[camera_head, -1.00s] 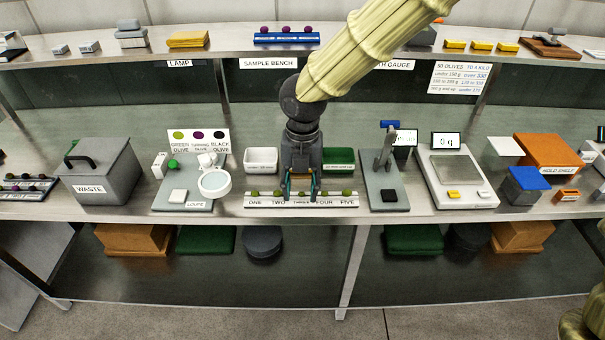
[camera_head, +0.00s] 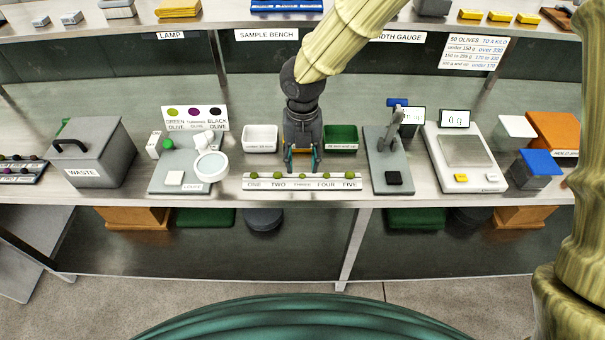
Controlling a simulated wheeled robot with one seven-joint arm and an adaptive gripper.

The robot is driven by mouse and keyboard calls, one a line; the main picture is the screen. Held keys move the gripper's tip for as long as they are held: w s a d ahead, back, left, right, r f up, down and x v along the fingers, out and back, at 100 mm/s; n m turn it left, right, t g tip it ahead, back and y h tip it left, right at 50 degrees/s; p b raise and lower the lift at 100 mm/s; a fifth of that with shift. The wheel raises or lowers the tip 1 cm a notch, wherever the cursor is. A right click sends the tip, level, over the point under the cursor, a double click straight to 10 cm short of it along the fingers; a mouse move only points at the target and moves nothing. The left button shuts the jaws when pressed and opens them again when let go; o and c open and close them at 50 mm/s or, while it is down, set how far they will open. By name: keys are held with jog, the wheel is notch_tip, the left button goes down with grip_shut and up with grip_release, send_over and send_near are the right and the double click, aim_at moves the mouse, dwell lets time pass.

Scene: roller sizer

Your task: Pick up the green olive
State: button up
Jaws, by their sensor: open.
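A white numbered rack (camera_head: 262,185) stands at the bench's front edge, labelled ONE to FIVE. Small greenish olives sit in a row on it: one at ONE (camera_head: 252,174), one at TWO (camera_head: 278,174), one at FOUR (camera_head: 329,175) and one at FIVE (camera_head: 350,174). A small olive at THREE (camera_head: 302,176) shows between my fingertips. My gripper (camera_head: 302,168) points down over the middle of the rack, open, with a finger on each side of that olive. I cannot tell its exact height above the olive, and no contact is visible.
Behind the rack are a white tray (camera_head: 262,132) and a green tray (camera_head: 346,133). The loupe stand (camera_head: 181,187) and grey waste bin (camera_head: 105,145) are left. The width gauge (camera_head: 379,175) and scale (camera_head: 486,178) are right. A colour chart (camera_head: 196,112) shows green, turning and black olives.

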aim_at(302, 175)
jog(key=shift+w+f+p, duration=0.1)
jog(key=shift+f+p, duration=0.45)
jog(key=shift+f, duration=1.85)
jog(key=shift+d, duration=0.1)
jog(key=c, duration=0.9)
jog(key=shift+o, duration=0.2)
